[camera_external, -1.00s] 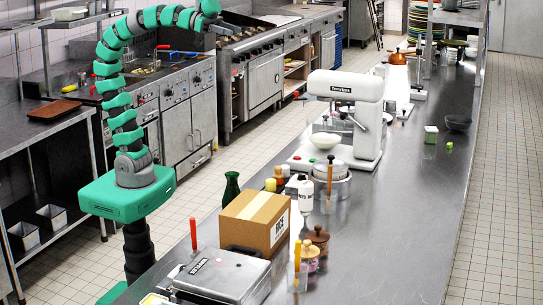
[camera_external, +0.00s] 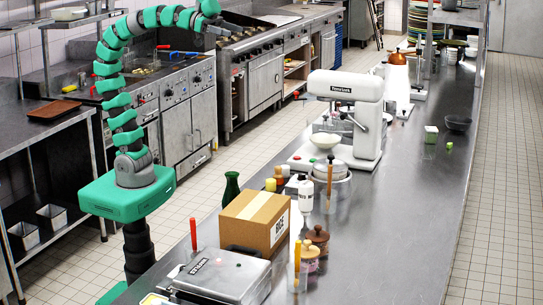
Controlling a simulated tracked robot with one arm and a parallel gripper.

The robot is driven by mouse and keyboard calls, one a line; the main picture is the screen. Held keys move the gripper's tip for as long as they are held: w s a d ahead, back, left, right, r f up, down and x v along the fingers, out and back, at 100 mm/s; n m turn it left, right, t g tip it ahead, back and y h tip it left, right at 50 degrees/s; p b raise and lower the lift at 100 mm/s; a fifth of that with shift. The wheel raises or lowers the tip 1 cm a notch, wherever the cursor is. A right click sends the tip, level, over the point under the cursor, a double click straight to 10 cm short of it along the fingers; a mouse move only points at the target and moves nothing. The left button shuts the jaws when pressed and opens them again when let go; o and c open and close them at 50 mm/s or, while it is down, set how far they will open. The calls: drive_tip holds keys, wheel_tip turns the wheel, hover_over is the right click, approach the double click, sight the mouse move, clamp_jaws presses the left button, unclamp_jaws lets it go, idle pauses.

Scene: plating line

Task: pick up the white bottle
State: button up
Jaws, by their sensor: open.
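The white bottle (camera_external: 305,196) stands upright on the steel counter, with a dark cap, just behind the cardboard box's right end. A pot with an orange-brown handled tool stands close at its right. My gripper (camera_external: 237,34) is at the end of my raised green arm, at the upper left, far from the bottle and high above the floor. It is small in the view and looks empty. The jaws are open.
A cardboard box (camera_external: 256,221) stands in front of the bottle. A green bottle (camera_external: 231,188) and yellow-capped containers (camera_external: 271,185) are at its left. A white mixer (camera_external: 347,110) stands behind. The counter's right side (camera_external: 420,215) is clear.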

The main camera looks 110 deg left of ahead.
drive_tip(key=w+f+g+b, duration=0.1)
drive_tip(key=w+f+b, duration=0.1)
drive_tip(key=w+f, duration=0.55)
drive_tip(key=w+f+b, duration=0.2)
drive_tip(key=w+f, duration=0.3)
drive_tip(key=f, duration=0.6)
drive_tip(key=m+g+h+b, duration=0.1)
drive_tip(key=m+h+b, duration=0.1)
drive_tip(key=b, duration=0.4)
hover_over(310, 210)
drive_tip(key=a, duration=0.1)
drive_tip(key=shift+s+f, duration=0.15)
drive_tip(key=shift+f, duration=16.5)
drive_tip(key=c, duration=0.8)
